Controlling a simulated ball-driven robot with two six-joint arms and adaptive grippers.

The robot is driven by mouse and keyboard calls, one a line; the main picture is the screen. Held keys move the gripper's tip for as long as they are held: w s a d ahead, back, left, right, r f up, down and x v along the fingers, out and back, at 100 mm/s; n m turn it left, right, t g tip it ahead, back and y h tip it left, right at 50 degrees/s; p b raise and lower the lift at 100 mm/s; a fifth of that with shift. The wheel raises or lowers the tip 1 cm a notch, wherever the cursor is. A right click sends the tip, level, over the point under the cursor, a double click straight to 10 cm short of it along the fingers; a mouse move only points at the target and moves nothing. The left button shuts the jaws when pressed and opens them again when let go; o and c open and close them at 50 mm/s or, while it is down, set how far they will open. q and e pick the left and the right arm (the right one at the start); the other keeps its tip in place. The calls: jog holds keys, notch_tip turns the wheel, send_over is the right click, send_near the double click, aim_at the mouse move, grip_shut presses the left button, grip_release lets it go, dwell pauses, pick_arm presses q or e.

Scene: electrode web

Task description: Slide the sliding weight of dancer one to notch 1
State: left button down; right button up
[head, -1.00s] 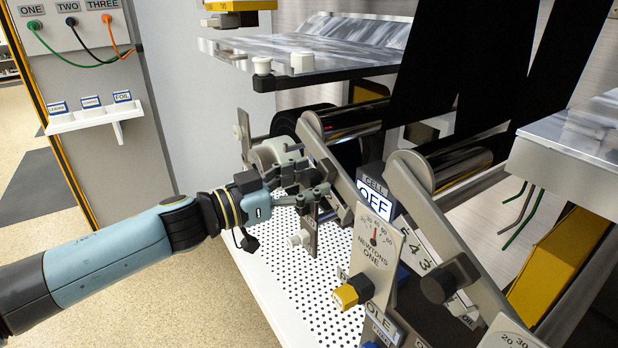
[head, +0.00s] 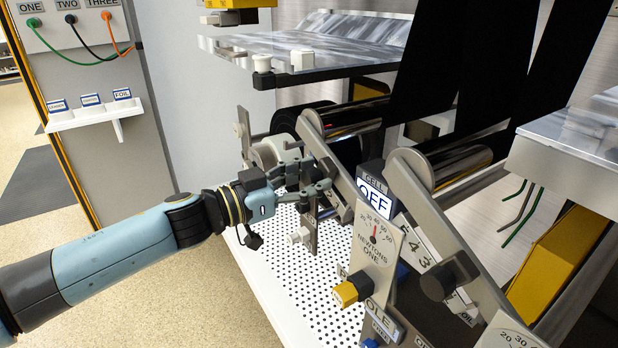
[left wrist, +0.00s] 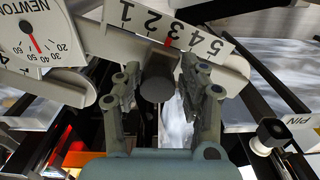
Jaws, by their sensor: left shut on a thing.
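Dancer one's grey slanted arm (head: 328,152) runs down to the right in the head view. My left gripper (head: 322,180) is at this arm, and its fingers hide the sliding weight there. In the left wrist view, the sliding weight (left wrist: 158,78) is a dark round knob on the grey bar. My left gripper (left wrist: 166,88) has one finger on each side of it and is shut on it. A numbered scale (left wrist: 205,42) with a red mark lies just behind the weight. My right gripper is not in view.
The Newtons One dial (head: 376,238) and a yellow knob (head: 346,294) stand right of my gripper. A second slanted arm with its own dark weight (head: 450,277) is further right. A perforated white shelf (head: 290,270) lies below. A metal plate (head: 310,55) overhangs behind.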

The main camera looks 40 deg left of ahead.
pick_arm(q)
jog(key=d+p, duration=0.1)
jog(key=s+d+f+p, duration=0.1)
jog(key=d, duration=0.1)
jog(key=d+p, duration=0.1)
jog(key=shift+s+d+f, duration=0.25)
jog(key=shift+s+f, duration=0.05)
jog(key=shift+s, duration=0.1)
jog(key=shift+s+f, duration=0.15)
jog(key=shift+f, duration=0.1)
jog(key=c, duration=1)
grip_release()
jog(key=shift+d, duration=0.15)
jog(key=shift+o, duration=0.3)
jog(key=shift+d, duration=0.15)
